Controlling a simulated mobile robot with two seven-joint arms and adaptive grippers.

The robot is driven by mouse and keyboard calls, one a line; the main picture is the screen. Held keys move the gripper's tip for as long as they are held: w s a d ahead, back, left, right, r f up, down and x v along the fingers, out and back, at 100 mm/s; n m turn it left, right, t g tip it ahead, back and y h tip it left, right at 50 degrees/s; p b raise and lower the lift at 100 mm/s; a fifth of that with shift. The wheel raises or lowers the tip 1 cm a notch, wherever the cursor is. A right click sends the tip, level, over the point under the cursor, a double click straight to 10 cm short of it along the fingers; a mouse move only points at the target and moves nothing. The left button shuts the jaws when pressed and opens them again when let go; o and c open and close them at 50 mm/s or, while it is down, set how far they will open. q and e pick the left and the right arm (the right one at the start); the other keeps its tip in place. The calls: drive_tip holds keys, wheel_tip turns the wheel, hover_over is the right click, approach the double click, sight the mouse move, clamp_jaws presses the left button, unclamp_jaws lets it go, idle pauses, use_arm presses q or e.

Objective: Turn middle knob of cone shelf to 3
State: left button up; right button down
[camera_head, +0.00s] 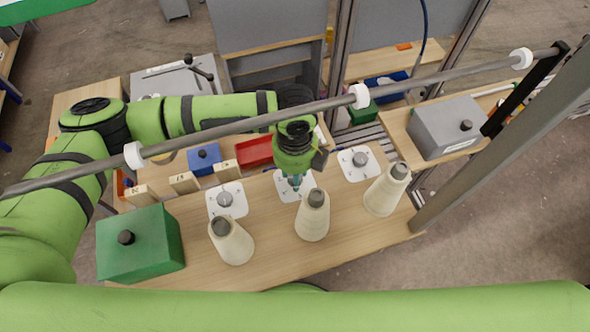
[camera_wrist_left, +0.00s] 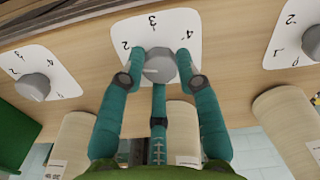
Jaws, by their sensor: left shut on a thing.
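The cone shelf (camera_head: 270,262) carries a row of three grey knobs on white dial plates, with yarn cones in front. In the left wrist view the middle knob (camera_wrist_left: 159,66) sits on its plate (camera_wrist_left: 160,24), with 2, 3 and 4 visible. A pale line on the knob points left. My left gripper (camera_wrist_left: 160,57) is shut around this knob, one finger on each side and a third below it. In the head view the gripper (camera_head: 295,182) hides the middle knob over its plate (camera_head: 282,190). My right gripper is not in view.
The left knob (camera_head: 225,198) and right knob (camera_head: 360,159) flank the middle one. Cones (camera_head: 232,242), (camera_head: 313,217) and (camera_head: 386,192) stand close in front. A grey rod (camera_head: 440,76) crosses above. A green box (camera_head: 140,246) stands at the left end.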

use_arm(q)
drive_tip(key=m, duration=0.3)
drive_tip(key=shift+f+m, duration=0.1)
drive_tip(key=shift+m, duration=0.3)
drive_tip(key=m, duration=0.3)
drive_tip(key=shift+m, duration=0.3)
drive_tip(key=m, duration=0.3)
drive_tip(key=shift+m, duration=0.3)
drive_tip(key=shift+m+b, duration=0.45)
drive_tip(key=shift+m, duration=1.15)
drive_tip(key=o, duration=1.1)
drive_tip(key=shift+o, duration=0.2)
